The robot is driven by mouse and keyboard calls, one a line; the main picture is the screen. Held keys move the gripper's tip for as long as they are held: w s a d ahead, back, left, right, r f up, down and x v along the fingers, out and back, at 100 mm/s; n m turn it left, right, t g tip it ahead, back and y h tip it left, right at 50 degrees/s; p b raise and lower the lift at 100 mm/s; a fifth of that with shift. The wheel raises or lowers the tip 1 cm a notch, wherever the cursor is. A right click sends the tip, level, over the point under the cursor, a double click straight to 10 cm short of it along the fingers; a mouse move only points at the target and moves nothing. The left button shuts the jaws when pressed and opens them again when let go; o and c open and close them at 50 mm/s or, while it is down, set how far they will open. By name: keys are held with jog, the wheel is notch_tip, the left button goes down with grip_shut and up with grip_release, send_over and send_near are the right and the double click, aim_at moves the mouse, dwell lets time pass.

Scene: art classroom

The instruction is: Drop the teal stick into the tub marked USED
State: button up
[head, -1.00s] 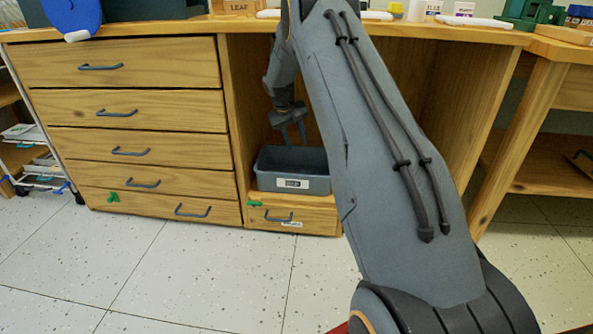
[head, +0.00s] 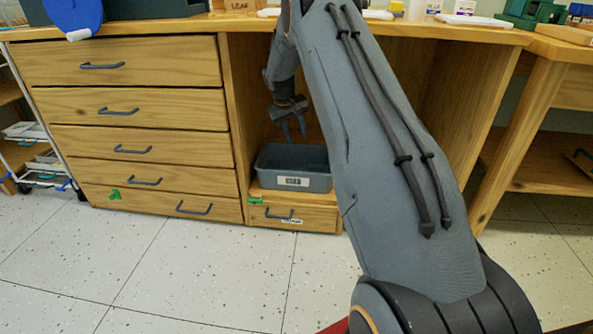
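A grey tub (head: 262,180) with a white label stands on the low drawer unit inside the desk's open bay. The label's lettering is too blurred to read. My gripper (head: 294,138) hangs just above the tub's back part, fingers pointing down. The two fingers are apart, with a gap between them, and nothing shows between them. I see no teal stick in this view. The tub's inner floor is mostly hidden by its front wall, and my arm covers its right end.
A stack of wooden drawers (head: 140,78) with grey handles stands left of the bay. A trolley is at the far left. The speckled floor in front is clear.

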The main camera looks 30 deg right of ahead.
jog(key=shift+r+p, duration=0.75)
jog(key=shift+r, duration=0.6)
